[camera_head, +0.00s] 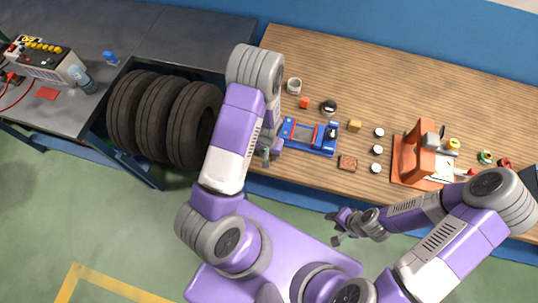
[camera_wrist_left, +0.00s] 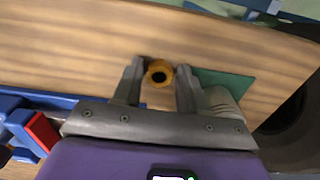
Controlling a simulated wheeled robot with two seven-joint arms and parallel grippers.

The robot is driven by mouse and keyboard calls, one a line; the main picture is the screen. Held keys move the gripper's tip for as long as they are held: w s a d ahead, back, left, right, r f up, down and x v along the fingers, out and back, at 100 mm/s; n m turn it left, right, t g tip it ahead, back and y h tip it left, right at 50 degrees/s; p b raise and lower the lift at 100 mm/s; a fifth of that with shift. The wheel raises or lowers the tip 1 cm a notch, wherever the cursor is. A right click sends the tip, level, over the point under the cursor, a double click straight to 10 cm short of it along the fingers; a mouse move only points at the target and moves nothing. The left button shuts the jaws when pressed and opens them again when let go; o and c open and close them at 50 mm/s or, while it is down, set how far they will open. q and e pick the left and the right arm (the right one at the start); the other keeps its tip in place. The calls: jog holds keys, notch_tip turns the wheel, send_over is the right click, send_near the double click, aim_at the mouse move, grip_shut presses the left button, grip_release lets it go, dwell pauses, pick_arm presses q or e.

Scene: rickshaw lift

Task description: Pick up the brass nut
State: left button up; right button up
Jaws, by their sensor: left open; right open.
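The brass nut (camera_wrist_left: 158,73) is a yellow-brown ring with a dark hole, on the wooden bench top in the left wrist view. My left gripper (camera_wrist_left: 160,67) is open, with one finger on each side of the nut in that view. Neither finger clearly touches it, and I cannot tell how far the fingertips are above the bench. In the head view my left gripper (camera_head: 267,150) is at the bench's front left, and the nut is not clearly visible there. My right gripper (camera_head: 345,228) is open and empty, over the floor in front of the bench.
A blue fixture with red parts (camera_head: 311,136) stands just right of my left gripper. A wooden block (camera_head: 354,126), several white discs (camera_head: 378,149) and an orange machine (camera_head: 418,158) are farther right. Tyres (camera_head: 160,116) stand to the left.

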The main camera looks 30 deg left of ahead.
pick_arm(q)
grip_shut()
notch_tip(320, 180, up, 10)
jog(key=shift+p, duration=0.3)
dwell(0.4)
